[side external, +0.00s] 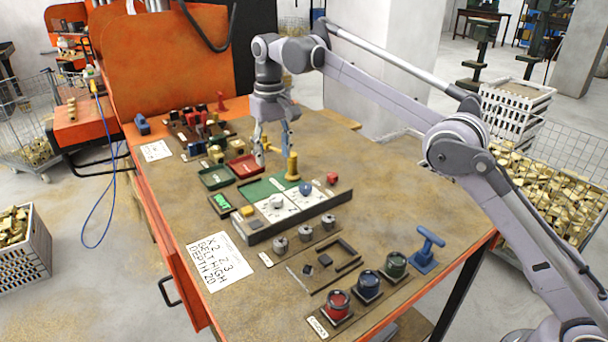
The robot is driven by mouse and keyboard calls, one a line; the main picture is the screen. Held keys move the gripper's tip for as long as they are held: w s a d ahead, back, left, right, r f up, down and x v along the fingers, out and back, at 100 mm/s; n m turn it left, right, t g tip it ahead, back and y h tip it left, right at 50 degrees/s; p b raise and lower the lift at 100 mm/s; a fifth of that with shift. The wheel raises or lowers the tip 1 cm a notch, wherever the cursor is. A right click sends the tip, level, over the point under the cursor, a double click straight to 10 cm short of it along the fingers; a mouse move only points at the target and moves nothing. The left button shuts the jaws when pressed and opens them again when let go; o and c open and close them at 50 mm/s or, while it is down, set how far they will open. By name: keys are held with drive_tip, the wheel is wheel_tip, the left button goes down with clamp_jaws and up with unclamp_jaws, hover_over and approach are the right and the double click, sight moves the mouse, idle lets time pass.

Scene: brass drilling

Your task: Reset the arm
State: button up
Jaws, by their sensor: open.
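My gripper (272,157) points down over the middle of the workbench (400,190), with its fingers apart and nothing seen between them. Its fingertips are close to the red tray (245,166) and to the left of a yellow upright piece (292,167). I cannot tell whether the fingertips touch anything. My arm reaches in from the right, across the bench's far right side.
A green tray (215,177) lies beside the red one. A grey-edged fixture (294,218) with white panels stands in front. Red, blue and green round pieces and a blue T-handle (427,248) line the near edge. An orange panel (140,70) rises behind. The bench's right part is clear.

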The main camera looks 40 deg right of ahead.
drive_tip(key=s+d+r+t, duration=0.2)
drive_tip(key=s+d+r, duration=0.15)
drive_tip(key=s, duration=0.35)
drive_tip(key=s+d+r+t, duration=0.2)
drive_tip(key=s+d+r, duration=0.15)
drive_tip(key=s, duration=0.25)
drive_tip(key=s+d+f+t, duration=0.1)
drive_tip(key=s+d+f, duration=0.1)
drive_tip(key=s+f, duration=0.4)
drive_tip(key=s+d+f+t, duration=0.2)
drive_tip(key=s+f, duration=0.4)
drive_tip(key=s, duration=0.7)
drive_tip(key=shift+d+f, duration=0.3)
drive_tip(key=shift+d, duration=0.45)
drive_tip(key=shift+w, duration=0.1)
